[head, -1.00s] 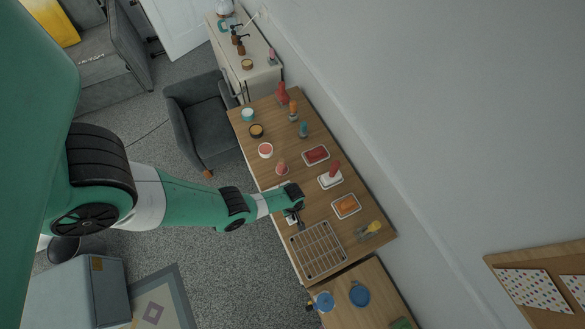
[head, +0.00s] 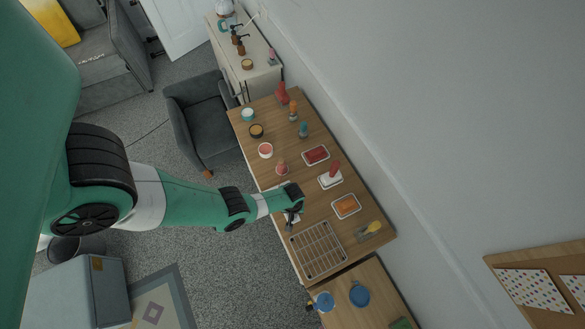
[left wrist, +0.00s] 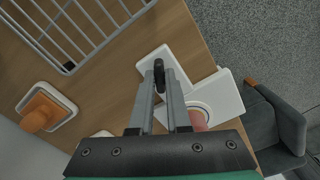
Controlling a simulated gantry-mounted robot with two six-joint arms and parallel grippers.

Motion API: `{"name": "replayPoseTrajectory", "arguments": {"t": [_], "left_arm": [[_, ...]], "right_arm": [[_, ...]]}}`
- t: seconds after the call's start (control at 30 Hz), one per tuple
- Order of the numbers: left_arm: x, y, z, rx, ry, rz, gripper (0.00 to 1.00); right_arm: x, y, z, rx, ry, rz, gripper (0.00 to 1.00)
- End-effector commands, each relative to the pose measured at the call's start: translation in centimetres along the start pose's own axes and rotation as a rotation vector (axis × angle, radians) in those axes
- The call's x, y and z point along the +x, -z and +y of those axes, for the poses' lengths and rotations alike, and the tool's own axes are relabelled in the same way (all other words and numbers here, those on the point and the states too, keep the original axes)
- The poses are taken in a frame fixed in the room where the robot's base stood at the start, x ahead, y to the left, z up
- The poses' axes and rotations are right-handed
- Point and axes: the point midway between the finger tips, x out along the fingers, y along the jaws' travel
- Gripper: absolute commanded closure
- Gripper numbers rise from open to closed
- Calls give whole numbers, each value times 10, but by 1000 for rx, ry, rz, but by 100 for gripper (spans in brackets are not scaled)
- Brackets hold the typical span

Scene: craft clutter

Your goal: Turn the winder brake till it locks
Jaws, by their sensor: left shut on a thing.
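The winder brake shows in the left wrist view as a dark upright handle (left wrist: 159,73) on a white plate (left wrist: 178,67) on the wooden table. In the head view my left gripper (head: 291,216) is over the table's near edge, beside the wire rack, and largely hides the brake. In the left wrist view the fingertips of my left gripper (left wrist: 161,84) are shut on the dark handle. The gripped part of the handle is hidden between the fingers. My right gripper is in neither view.
A wire rack (head: 318,249) lies close to the gripper. An orange piece in a tray (head: 346,206), a white tray with a red piece (head: 330,180) and a yellow-handled tool (head: 371,228) lie farther back. A grey armchair (head: 201,126) stands against the table's left side.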

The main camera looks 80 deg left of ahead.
Motion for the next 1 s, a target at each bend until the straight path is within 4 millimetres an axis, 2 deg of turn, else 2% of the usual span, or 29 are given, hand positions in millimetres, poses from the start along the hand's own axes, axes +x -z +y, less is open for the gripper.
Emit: {"name": "replayPoseTrajectory", "arguments": {"t": [0.7,1.0], "left_arm": [[0,0,0,678,0,0,100],[0,0,0,915,0,0,100]], "right_arm": [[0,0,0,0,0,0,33],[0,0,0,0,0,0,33]]}}
